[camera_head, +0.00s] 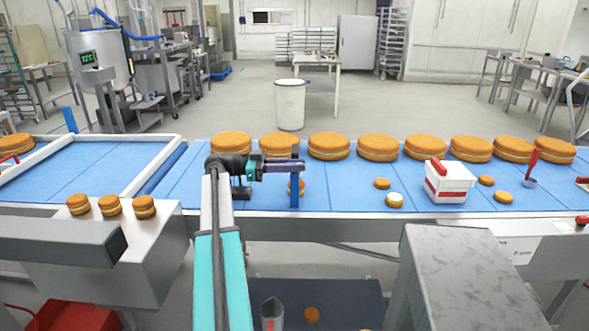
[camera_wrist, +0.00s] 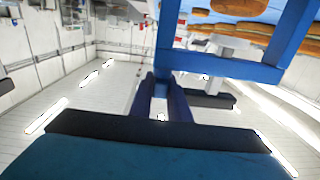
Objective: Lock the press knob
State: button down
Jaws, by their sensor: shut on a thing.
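In the head view my gripper (camera_head: 297,165) is above the near side of the blue belt. It is shut on a blue upright bar (camera_head: 295,190). In the wrist view the fingers (camera_wrist: 160,95) close on the lower left of a blue frame (camera_wrist: 225,66), which has a crossbar and a slanted post. I cannot tell whether this frame belongs to the press. A white box with a red band (camera_head: 447,184) stands to the right, with a red part (camera_head: 437,166) on top. I cannot make out which part is the press knob.
Large filled rounds (camera_head: 378,147) line the belt's far edge. Small rounds (camera_head: 395,200) lie by the white box. A red-handled tool (camera_head: 533,163) stands further right. Several small rounds (camera_head: 111,205) sit on the metal ledge at left. The belt between bar and box is mostly clear.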

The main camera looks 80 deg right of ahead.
jog(key=shift+a+m+y, duration=0.1)
jog(key=shift+m+y, duration=0.2)
jog(key=shift+y, duration=0.2)
jog(key=c, duration=2)
grip_release()
jog(key=w+b, duration=0.1)
jog(key=w, duration=0.2)
jog(key=w+b, duration=0.2)
jog(key=w, duration=0.2)
jog(key=w+a+b, duration=0.1)
jog(key=w, duration=0.3)
jog(key=shift+w+f, duration=0.2)
jog(key=shift+w, duration=0.05)
jog(key=w+b, duration=0.1)
jog(key=b, duration=0.5)
jog(key=shift+w+a+b, duration=0.15)
jog(key=shift+w+b, duration=0.25)
